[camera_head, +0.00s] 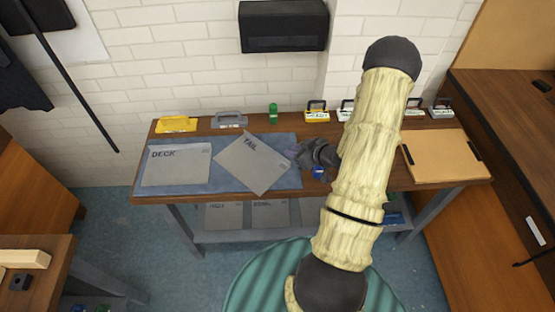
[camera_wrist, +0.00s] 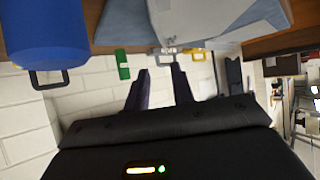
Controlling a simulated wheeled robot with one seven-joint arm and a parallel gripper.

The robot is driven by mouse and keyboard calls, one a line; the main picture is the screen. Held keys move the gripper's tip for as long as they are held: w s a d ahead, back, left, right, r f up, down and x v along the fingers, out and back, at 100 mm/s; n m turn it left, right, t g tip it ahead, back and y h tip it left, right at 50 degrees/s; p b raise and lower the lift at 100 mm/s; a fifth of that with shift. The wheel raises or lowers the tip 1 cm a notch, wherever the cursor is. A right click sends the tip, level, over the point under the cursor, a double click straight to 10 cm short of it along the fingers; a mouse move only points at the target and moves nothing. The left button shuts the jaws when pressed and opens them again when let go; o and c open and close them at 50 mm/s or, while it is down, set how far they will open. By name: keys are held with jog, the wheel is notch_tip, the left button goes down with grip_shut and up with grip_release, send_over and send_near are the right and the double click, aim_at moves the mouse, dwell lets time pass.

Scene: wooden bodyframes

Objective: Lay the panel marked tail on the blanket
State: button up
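The grey panel marked TAIL (camera_head: 252,168) lies turned at an angle on the blue blanket (camera_head: 222,189), its near corner at about the blanket's front edge. A similar panel marked DECK (camera_head: 177,166) lies squarer on the blanket's left part. My gripper (camera_head: 303,155) is just right of the TAIL panel, at the blanket's right end, partly hidden by my arm. In the wrist view my gripper (camera_wrist: 161,72) has its two fingers apart with nothing between them. A grey panel (camera_wrist: 190,22) and the blanket (camera_wrist: 126,24) show beyond the fingertips.
A blue object (camera_head: 318,173) is beside my gripper, and appears large in the wrist view (camera_wrist: 45,30). Several cases and a green item (camera_head: 273,113) line the table's back edge. A tan board (camera_head: 441,160) lies at right. More panels (camera_head: 224,216) lie on the lower shelf.

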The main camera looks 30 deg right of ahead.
jog(key=s+a+r+m+g+h, duration=0.15)
jog(key=a+r+g+h, duration=0.25)
jog(key=a+r, duration=0.45)
jog(key=s+a+r+m+g, duration=0.3)
jog(key=s+a+r, duration=0.6)
jog(key=s, duration=0.3)
jog(key=shift+s+a+r+g, duration=0.2)
jog(key=shift+a+g, duration=0.1)
jog(key=shift+g, duration=0.2)
